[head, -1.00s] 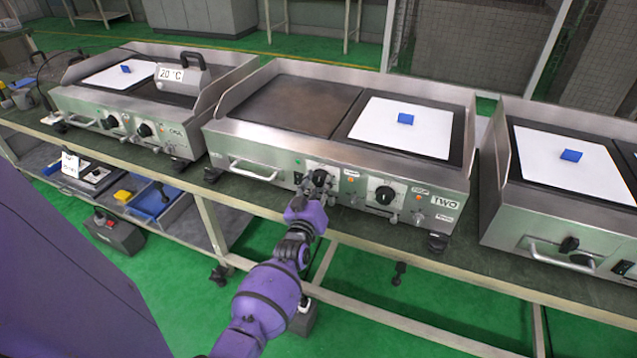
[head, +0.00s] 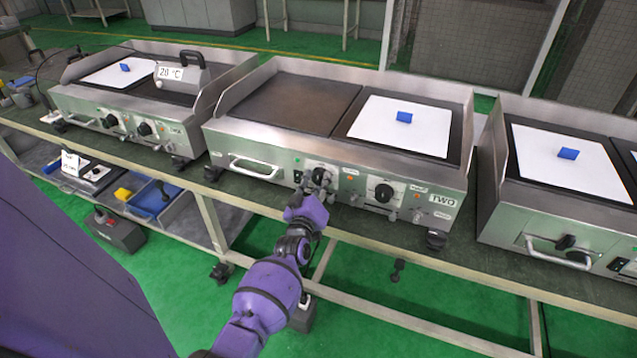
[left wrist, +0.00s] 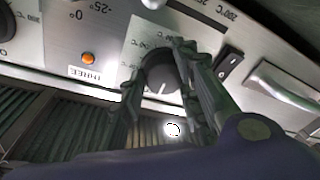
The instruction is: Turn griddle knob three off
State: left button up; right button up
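The middle griddle (head: 240,140) has two front knobs. My left gripper (head: 320,184) is at its left knob (head: 319,174) and partly covers it. In the left wrist view this dark round knob (left wrist: 160,76) with a white pointer line sits between the two fingers of my left gripper (left wrist: 168,68). The fingers flank it closely, but whether they press on it cannot be told. An upside-down label reading THREE (left wrist: 84,73) is beside an orange lamp (left wrist: 88,58) left of the knob. My right gripper is not in view.
The griddle's right knob (head: 384,193) is close by on the same panel. A bar handle (head: 256,168) is left of my gripper. Other griddles stand left (head: 95,105) and right (head: 530,205) on the bench.

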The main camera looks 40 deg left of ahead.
pick_arm(q)
jog(key=shift+o, duration=1.4)
jog(key=shift+w+d+r, duration=0.1)
jog(key=shift+d, duration=0.2)
jog(key=shift+a, duration=0.15)
jog(key=shift+s, duration=0.4)
jog(key=v, duration=1.1)
